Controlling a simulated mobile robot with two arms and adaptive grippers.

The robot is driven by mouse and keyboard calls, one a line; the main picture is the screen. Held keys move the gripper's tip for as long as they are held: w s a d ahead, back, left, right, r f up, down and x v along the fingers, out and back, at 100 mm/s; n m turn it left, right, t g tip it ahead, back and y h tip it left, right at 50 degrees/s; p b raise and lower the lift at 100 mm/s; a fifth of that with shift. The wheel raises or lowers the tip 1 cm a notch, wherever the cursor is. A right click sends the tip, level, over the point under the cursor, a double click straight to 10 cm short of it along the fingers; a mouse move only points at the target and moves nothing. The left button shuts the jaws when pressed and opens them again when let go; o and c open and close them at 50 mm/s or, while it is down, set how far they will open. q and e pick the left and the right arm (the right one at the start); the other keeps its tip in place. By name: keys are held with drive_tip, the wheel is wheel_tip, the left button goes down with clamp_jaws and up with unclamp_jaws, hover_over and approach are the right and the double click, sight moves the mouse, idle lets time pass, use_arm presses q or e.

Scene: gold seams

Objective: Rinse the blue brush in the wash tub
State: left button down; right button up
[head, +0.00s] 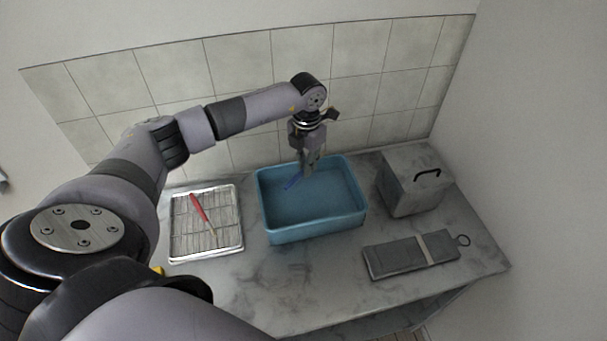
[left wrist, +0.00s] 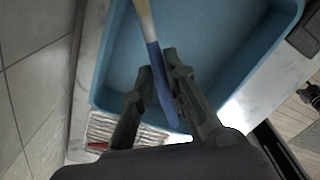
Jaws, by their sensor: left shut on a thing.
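The wash tub (head: 315,231) is a light blue rectangular basin on the counter, below the tiled wall. My left gripper (head: 310,170) points down over the back part of the tub. It is shut on the blue brush (head: 293,183), whose blue part shows slanting down to the left within the tub's outline. In the left wrist view the blue handle (left wrist: 161,88) lies between the fingers (left wrist: 159,72), with a pale section beyond it over the tub (left wrist: 215,45). The brush's tip is cut off there, and I cannot tell whether it touches the tub floor. My right gripper is out of view.
A wire rack tray (head: 178,247) with a red brush (head: 201,211) on it stands left of the tub. A grey box (head: 408,188) with a black handle stands to the right. A grey folded roll (head: 395,257) with a strap lies in front of it. The front middle of the counter (head: 270,285) is clear.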

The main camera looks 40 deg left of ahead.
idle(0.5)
use_arm(q)
drive_tip(key=shift+r+p, duration=1.3)
drive_tip(key=shift+r, duration=0.75)
drive_tip(key=shift+f, duration=0.1)
